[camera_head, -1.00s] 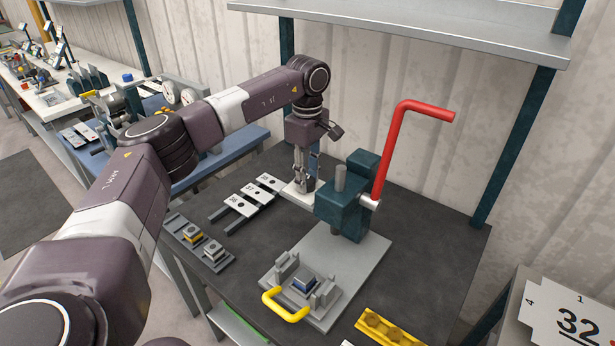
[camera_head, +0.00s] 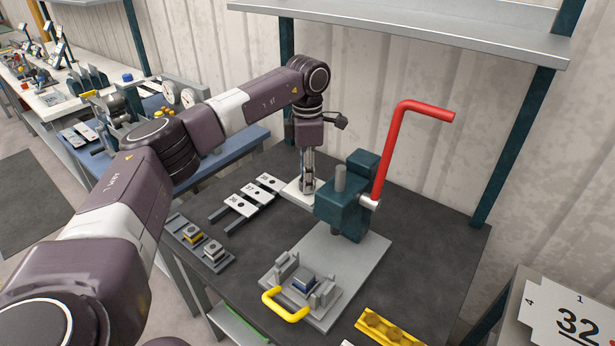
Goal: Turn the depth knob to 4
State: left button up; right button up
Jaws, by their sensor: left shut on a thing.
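My left gripper (camera_head: 307,188) points straight down behind the press, with its fingers shut at a small white plate (camera_head: 292,192). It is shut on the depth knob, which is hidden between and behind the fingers. I cannot read any numbers or pointer on the plate. The dark teal press (camera_head: 345,205) stands just right of the gripper, with a red crank handle (camera_head: 388,150) rising from its right side. My right gripper is not in view.
In front of the press is a grey base plate (camera_head: 352,262) with a yellow-handled fixture (camera_head: 286,305). Numbered white tags (camera_head: 252,197) lie left of the gripper. Small blocks sit on a grey rack (camera_head: 190,243) at the left edge. A yellow holder (camera_head: 388,328) lies at the front.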

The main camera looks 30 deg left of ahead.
pick_arm(q)
jog(key=shift+r, duration=0.1)
dwell(0.4)
jog(key=o, duration=1.2)
jog(key=shift+c, duration=0.2)
notch_tip(320, 180, up, 12)
